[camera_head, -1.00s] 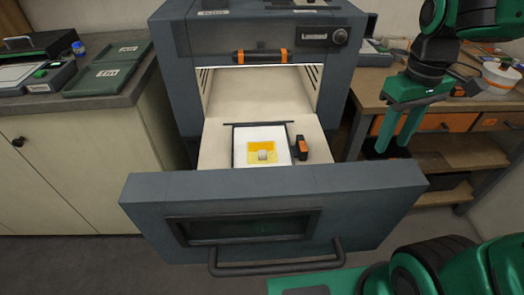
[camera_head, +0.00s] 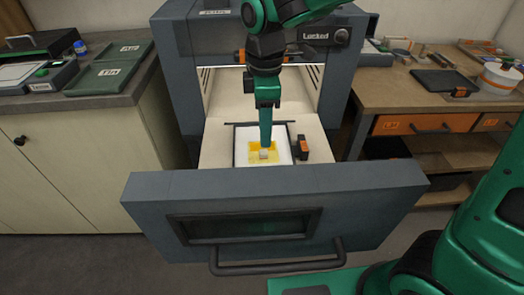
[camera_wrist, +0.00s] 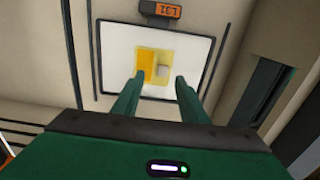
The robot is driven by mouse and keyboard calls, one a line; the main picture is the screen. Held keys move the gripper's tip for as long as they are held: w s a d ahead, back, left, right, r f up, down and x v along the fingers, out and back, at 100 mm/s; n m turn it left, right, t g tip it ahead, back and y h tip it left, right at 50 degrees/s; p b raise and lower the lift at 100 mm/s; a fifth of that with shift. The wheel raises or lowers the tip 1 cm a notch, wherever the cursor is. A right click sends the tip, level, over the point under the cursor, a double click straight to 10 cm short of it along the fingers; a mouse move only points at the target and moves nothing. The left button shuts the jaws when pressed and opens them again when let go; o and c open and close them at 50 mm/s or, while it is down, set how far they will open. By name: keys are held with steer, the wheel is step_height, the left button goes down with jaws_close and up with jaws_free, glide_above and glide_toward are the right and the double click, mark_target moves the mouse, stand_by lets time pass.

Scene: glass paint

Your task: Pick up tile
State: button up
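The tile (camera_head: 263,151) is a yellow square with a small pale block (camera_head: 264,155) on it. It lies on a white, dark-edged tray (camera_head: 243,132) inside the open oven drawer. In the wrist view the tile (camera_wrist: 146,62) shows an orange-yellow left part and a paler right part with the small block. My gripper (camera_head: 265,145) points down over the tile's far part. In the wrist view my gripper (camera_wrist: 157,78) has its two green fingers apart, with nothing between them. Whether the fingertips touch the tile cannot be told.
The grey oven drawer front (camera_head: 270,190) with its handle stands nearest me. A small black and orange device (camera_head: 302,148) sits beside the tray. The oven body (camera_head: 185,75) is behind. A wooden workbench (camera_head: 400,95) is at right, a counter (camera_head: 130,95) at left.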

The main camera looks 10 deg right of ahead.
mark_target(265, 151)
steer(key=shift+s+f, duration=0.15)
steer(key=shift+f, duration=1.35)
steer(key=shift+s+f, duration=0.15)
steer(key=shift+f, duration=1.3)
jaws_close()
